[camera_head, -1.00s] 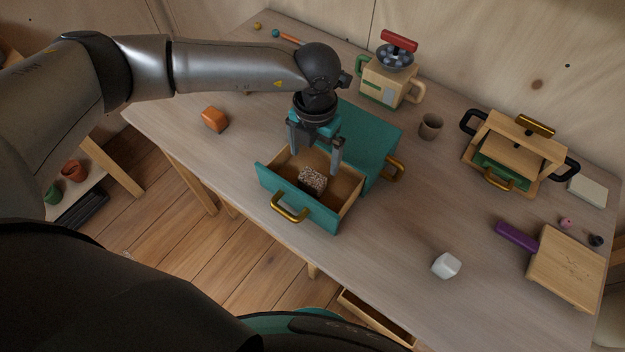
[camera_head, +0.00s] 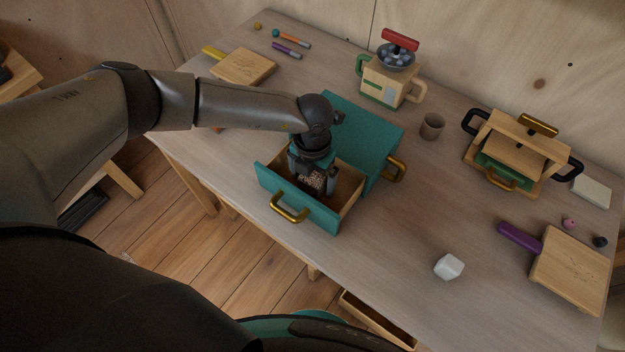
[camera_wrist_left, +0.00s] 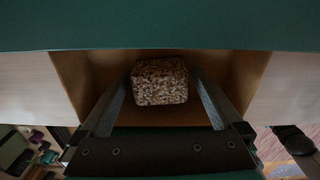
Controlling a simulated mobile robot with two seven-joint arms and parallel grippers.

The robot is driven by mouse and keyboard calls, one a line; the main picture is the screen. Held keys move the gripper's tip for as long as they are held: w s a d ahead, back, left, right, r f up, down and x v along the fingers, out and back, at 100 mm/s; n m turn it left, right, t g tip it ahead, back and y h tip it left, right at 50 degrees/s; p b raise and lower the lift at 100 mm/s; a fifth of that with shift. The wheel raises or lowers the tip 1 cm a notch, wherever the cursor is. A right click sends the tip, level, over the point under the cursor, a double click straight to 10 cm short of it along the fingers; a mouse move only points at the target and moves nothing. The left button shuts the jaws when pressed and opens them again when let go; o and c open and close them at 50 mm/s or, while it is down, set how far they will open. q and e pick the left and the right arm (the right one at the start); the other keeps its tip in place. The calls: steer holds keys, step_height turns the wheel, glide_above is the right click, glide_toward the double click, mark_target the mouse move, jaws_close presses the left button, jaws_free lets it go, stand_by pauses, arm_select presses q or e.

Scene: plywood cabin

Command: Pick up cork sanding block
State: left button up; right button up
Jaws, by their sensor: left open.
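The cork sanding block (camera_head: 311,180) is a speckled brown block lying in the open drawer (camera_head: 346,203) of a teal box on the table. In the left wrist view the block (camera_wrist_left: 160,81) sits between the two fingers, with a gap visible near each side. My left gripper (camera_head: 315,187) is open and reaches down into the drawer, its fingers on either side of the block. The gripper hides part of the block in the head view. My right gripper is not in view.
The teal box body (camera_head: 362,139) stands right behind the gripper. The drawer front with a gold handle (camera_head: 289,209) rises on the near side. A white cube (camera_head: 448,267) and a cutting board with a purple handle (camera_head: 568,270) lie to the right. The table's front middle is clear.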

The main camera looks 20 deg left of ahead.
arm_select(q)
steer(key=c, duration=1.3)
steer(key=shift+r, duration=0.1)
